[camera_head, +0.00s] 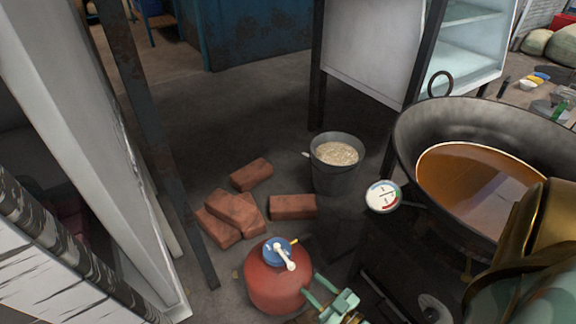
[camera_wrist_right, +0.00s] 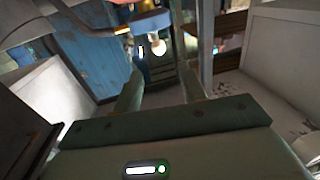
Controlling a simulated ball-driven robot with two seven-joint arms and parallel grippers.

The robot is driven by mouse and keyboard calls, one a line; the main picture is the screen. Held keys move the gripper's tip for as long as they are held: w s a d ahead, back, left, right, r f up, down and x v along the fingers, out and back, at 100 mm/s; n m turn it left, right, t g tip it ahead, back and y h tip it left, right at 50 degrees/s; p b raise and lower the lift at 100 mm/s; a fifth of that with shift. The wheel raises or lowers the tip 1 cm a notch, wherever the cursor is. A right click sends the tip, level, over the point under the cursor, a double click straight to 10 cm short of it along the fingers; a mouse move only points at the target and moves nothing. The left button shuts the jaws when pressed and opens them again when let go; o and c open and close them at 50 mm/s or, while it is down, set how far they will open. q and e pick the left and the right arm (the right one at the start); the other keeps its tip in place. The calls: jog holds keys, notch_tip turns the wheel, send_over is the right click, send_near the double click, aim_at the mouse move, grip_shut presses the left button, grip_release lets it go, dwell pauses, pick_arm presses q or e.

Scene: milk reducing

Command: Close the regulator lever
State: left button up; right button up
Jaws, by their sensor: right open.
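A red gas cylinder (camera_head: 274,284) stands on the floor at the bottom middle of the head view. A blue regulator (camera_head: 277,252) sits on its top, with a white lever (camera_head: 285,257) pointing toward the lower right. My right gripper (camera_head: 328,296) is open and empty, just right of the cylinder, with its fingers toward it. In the right wrist view, the blue regulator (camera_wrist_right: 150,22) and the white lever end (camera_wrist_right: 158,46) show beyond the two open fingers (camera_wrist_right: 165,90). I cannot tell whether a finger touches the cylinder. My left gripper is not in view.
A large wok (camera_head: 420,150) of brown liquid is on a dark stove at the right, with a round dial gauge (camera_head: 383,196) beside it. A grey bucket (camera_head: 336,178) and several bricks (camera_head: 293,207) stand behind the cylinder. A metal post (camera_head: 150,130) rises at left.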

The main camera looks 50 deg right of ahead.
aim_at(294, 268)
jog(key=w, duration=0.2)
jog(key=w+b, duration=0.1)
jog(key=w, duration=0.5)
jog(key=shift+w+d+f+b, duration=0.15)
jog(key=shift+w+d+b, duration=0.1)
jog(key=shift+d+b, duration=0.1)
jog(key=shift+w, duration=0.45)
grip_shut()
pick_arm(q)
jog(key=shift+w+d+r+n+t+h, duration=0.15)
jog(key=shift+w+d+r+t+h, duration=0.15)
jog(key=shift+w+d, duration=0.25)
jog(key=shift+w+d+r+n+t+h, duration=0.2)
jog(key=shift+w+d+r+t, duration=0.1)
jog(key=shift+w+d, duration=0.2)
